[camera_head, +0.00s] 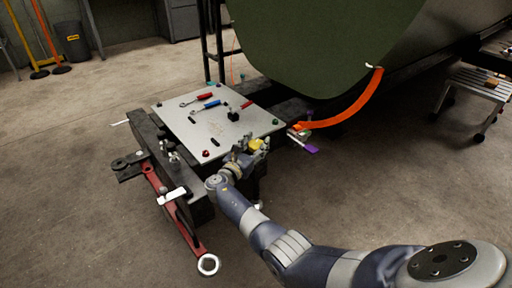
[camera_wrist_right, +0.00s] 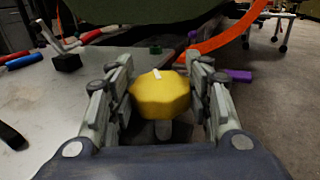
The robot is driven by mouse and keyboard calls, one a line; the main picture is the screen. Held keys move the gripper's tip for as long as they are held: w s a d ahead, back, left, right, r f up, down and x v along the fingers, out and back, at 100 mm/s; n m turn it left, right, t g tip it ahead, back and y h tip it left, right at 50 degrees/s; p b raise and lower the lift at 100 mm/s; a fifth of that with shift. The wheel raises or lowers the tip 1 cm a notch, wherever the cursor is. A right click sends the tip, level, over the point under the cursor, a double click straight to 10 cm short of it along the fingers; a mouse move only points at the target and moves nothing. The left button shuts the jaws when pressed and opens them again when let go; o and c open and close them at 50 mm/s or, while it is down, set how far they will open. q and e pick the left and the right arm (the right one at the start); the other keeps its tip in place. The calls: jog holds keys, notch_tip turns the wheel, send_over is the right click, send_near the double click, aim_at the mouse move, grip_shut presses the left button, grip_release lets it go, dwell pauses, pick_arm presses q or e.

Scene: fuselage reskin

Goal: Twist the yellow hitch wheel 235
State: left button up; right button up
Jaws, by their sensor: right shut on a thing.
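The yellow hitch wheel (camera_wrist_right: 160,95) is a faceted knob with a white mark on top, on a grey stem below it. In the right wrist view it sits between the two fingers of my right gripper (camera_wrist_right: 160,88), which is shut on it. In the head view the wheel (camera_head: 256,145) shows at the near right edge of the metal plate, with my right gripper (camera_head: 248,150) at it. The wheel's lower part and the finger contacts are partly hidden. My left gripper is not in view.
The grey plate (camera_head: 190,130) carries red and blue tools and a black block (camera_head: 233,116). An orange curved strip (camera_head: 350,112) and a purple piece (camera_head: 311,149) lie to the right. A red tow bar (camera_head: 180,220) reaches toward the front. The green fuselage (camera_head: 320,45) overhangs behind.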

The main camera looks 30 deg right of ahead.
jog(key=shift+r, duration=0.1)
dwell(0.3)
jog(key=o, duration=1.1)
jog(key=shift+a, duration=0.1)
jog(key=v, duration=1.1)
jog(key=shift+s+a, duration=0.1)
jog(key=shift+a, duration=0.25)
jog(key=shift+s, duration=0.1)
